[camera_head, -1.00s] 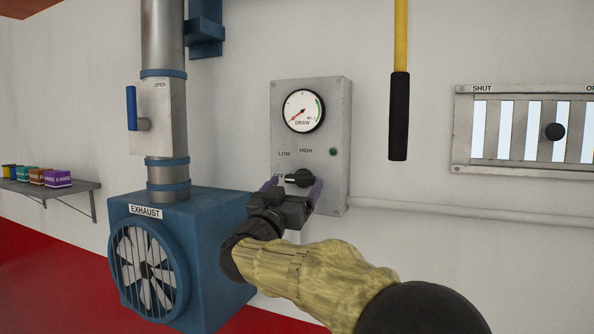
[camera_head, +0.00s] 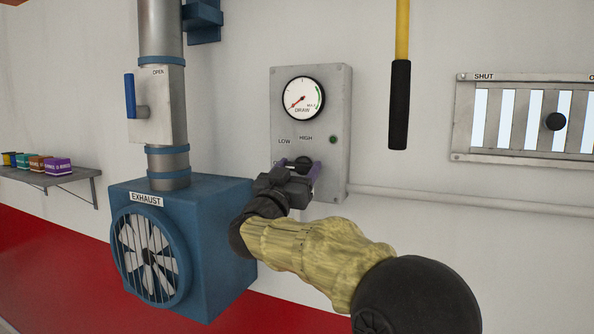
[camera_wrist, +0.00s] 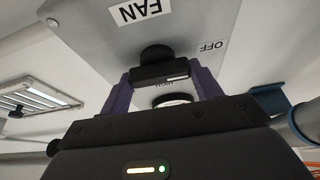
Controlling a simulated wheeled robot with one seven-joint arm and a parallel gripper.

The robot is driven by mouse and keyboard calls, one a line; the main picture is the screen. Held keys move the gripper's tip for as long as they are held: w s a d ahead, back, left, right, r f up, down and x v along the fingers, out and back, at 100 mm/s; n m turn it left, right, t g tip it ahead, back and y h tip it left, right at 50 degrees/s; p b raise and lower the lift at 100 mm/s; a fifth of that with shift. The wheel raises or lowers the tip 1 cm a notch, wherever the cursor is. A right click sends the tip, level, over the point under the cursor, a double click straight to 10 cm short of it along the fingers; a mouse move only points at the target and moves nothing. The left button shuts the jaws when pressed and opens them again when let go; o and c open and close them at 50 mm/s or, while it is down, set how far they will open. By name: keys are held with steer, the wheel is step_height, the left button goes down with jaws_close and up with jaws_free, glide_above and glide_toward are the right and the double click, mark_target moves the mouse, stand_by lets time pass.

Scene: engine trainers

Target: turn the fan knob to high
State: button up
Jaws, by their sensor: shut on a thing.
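The fan knob (camera_head: 303,163) is a black bar-shaped knob low on the grey control panel (camera_head: 337,100). My gripper (camera_head: 297,168) is in front of it, its purple fingers shut on the knob from both sides. In the wrist view, the knob (camera_wrist: 156,72) sits between the fingers (camera_wrist: 160,88), and its white mark lies on the side toward the OFF label (camera_wrist: 212,47). The LOW label (camera_head: 284,141) and HIGH label (camera_head: 306,138) stand above the knob. My gripper partly hides the OFF label in the head view. The draw gauge (camera_head: 304,98) needle points to the lower left.
A small dark green lamp (camera_head: 333,139) is on the panel. The blue exhaust fan box (camera_head: 215,240) stands below left, under a pipe with a blue lever (camera_head: 130,96). A yellow-and-black handle (camera_head: 400,105) hangs to the right, beside a slatted vent (camera_head: 521,120).

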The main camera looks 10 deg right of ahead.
steer(key=shift+f+m, duration=0.1)
steer(key=shift+m, duration=0.3)
steer(key=m+g+h+b, duration=0.1)
steer(key=m, duration=0.1)
steer(key=m+g+h+b, duration=0.1)
steer(key=m+b, duration=0.1)
steer(key=shift+m, duration=0.3)
steer(key=m+g, duration=0.1)
steer(key=m, duration=0.2)
steer(key=m+g+h+b, duration=0.1)
steer(key=m, duration=0.2)
steer(key=shift+g+b, duration=0.3)
steer(key=shift+g, duration=0.1)
steer(key=m+g, duration=0.2)
steer(key=m, duration=0.3)
steer(key=shift+a+m, duration=0.1)
steer(key=shift+m, duration=0.2)
steer(key=m+g, duration=0.1)
steer(key=m, duration=0.1)
steer(key=m+y, duration=0.1)
steer(key=m, duration=0.2)
steer(key=shift+g, duration=0.4)
steer(key=o, duration=1)
